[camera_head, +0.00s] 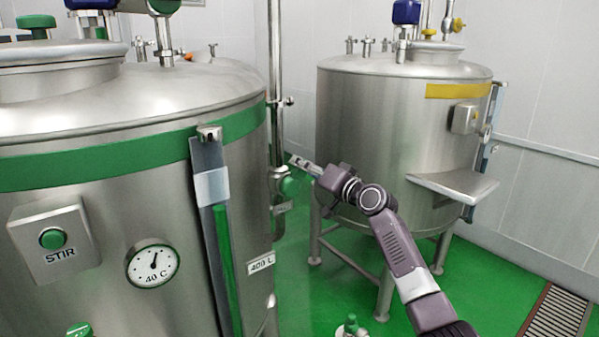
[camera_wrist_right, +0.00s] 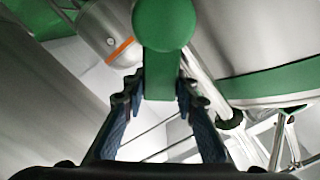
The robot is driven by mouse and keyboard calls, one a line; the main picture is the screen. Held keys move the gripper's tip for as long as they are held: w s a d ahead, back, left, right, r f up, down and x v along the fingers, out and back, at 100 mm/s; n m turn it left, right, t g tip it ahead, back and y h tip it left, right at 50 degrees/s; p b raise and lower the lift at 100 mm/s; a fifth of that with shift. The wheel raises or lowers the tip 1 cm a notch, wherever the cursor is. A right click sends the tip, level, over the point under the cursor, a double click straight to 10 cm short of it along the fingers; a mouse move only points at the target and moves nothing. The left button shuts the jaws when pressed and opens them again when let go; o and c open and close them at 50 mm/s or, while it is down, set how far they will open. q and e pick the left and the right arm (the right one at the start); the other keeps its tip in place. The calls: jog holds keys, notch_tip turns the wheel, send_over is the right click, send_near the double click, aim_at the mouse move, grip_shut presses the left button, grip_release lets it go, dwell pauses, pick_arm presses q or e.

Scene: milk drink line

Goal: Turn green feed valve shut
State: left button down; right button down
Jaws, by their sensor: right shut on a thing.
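The green feed valve (camera_head: 289,186) is on the pipe at the right side of the green-banded tank (camera_head: 110,235). In the right wrist view its green handle (camera_wrist_right: 163,60) has a round knob, with a flat green part between my fingers. My right gripper (camera_head: 296,161) reaches in from the lower right in the head view. In the right wrist view its dark fingertips (camera_wrist_right: 160,88) are closed on the green handle from both sides. In the head view the fingers partly overlap the valve area, so the contact is hard to see there. My left gripper is not in view.
A second steel tank (camera_head: 365,130) with a yellow band stands behind my right arm, with a steel shelf (camera_head: 455,186) on its side. A vertical pipe (camera_head: 276,60) rises beside the green-banded tank. A floor drain (camera_head: 555,315) lies at the lower right on open green floor.

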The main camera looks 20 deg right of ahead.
jog(key=shift+w+d+f+m, duration=0.15)
jog(key=shift+d+f+m, duration=0.2)
jog(key=shift+f+m, duration=0.45)
jog(key=shift+w+d+f+m+b, duration=0.2)
jog(key=shift+f+m, duration=0.4)
jog(key=shift+m, duration=0.75)
jog(key=shift+s+d+f+m+b, duration=0.1)
jog(key=shift+d+f+m, duration=0.15)
jog(key=shift+f+m, duration=0.8)
jog(key=shift+w+d+f+m+b, duration=0.15)
jog(key=shift+d+f+m, duration=0.1)
jog(key=shift+m, duration=1.45)
jog(key=c, duration=1.5)
grip_release()
jog(key=v, duration=1.2)
